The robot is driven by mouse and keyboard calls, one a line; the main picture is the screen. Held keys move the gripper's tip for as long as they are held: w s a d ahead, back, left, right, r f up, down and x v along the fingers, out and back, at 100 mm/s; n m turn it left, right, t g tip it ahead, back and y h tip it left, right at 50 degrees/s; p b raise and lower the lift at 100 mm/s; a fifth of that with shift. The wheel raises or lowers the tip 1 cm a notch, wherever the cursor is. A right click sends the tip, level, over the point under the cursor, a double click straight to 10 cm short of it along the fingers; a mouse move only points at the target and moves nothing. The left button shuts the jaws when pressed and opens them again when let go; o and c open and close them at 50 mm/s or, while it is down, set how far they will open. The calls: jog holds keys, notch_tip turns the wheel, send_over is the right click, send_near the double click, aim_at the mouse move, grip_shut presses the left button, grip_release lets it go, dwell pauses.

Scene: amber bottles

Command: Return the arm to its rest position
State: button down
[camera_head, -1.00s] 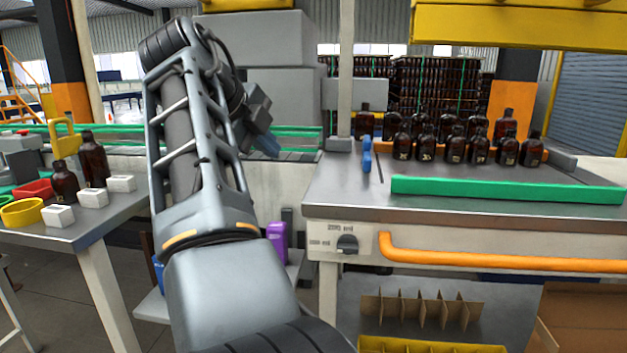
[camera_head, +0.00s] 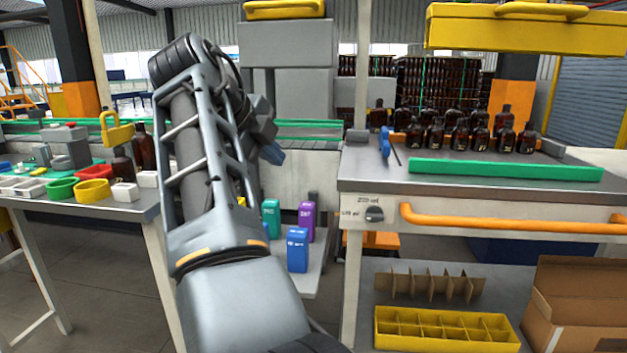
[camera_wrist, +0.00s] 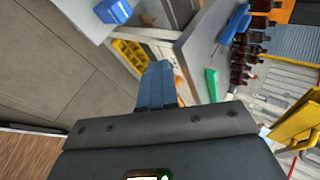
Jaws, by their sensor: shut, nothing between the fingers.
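My gripper (camera_head: 272,153) shows at the end of my raised, folded arm in the head view, in front of the gap between the two tables. In the wrist view its blue fingers (camera_wrist: 157,88) are together with nothing between them. It touches no object. Amber bottles (camera_head: 459,138) stand grouped at the back of the right workbench (camera_head: 370,172), beyond the gripper's reach in this pose. Two more amber bottles (camera_head: 143,148) stand on the left table (camera_head: 105,208), partly behind my arm.
A green bar (camera_head: 505,170) lies along the workbench, with an orange rail (camera_head: 510,220) at its front. Blue, teal and purple containers (camera_head: 297,250) stand on a low shelf. A yellow divided crate (camera_head: 445,330) and cardboard box (camera_head: 575,310) sit below. Coloured trays (camera_head: 93,191) lie left.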

jog(key=s+d+f+n+t+p, duration=0.1)
jog(key=d+f+n, duration=0.25)
jog(key=f, duration=0.45)
jog(key=s+d+f+n+y, duration=0.1)
jog(key=d+f+n, duration=0.1)
jog(key=d+f, duration=0.5)
jog(key=s+d+f+n+t+p, duration=0.1)
jog(key=d+f+n, duration=0.2)
jog(key=f, duration=0.7)
jog(key=s+d+f+n+t+y, duration=0.1)
jog(key=s+d+f+n, duration=0.2)
jog(key=s+d+f, duration=0.4)
jog(key=s+d+f+n+y, duration=0.1)
jog(key=s+d+f+n, duration=0.3)
jog(key=s, duration=0.4)
jog(key=s+d+n+t+y+p, duration=0.1)
jog(key=s+d+n, duration=0.15)
jog(key=s, duration=0.95)
jog(key=s+d+n+t+y+p, duration=0.1)
jog(key=s+n, duration=0.2)
jog(key=s, duration=0.9)
jog(key=s+r+n+t+p, duration=0.1)
jog(key=s+r+n, duration=0.1)
jog(key=s+r, duration=1.4)
jog(key=shift+d+r+n+t, duration=0.25)
jog(key=shift+d+n+t, duration=0.05)
jog(key=shift+d+n, duration=0.1)
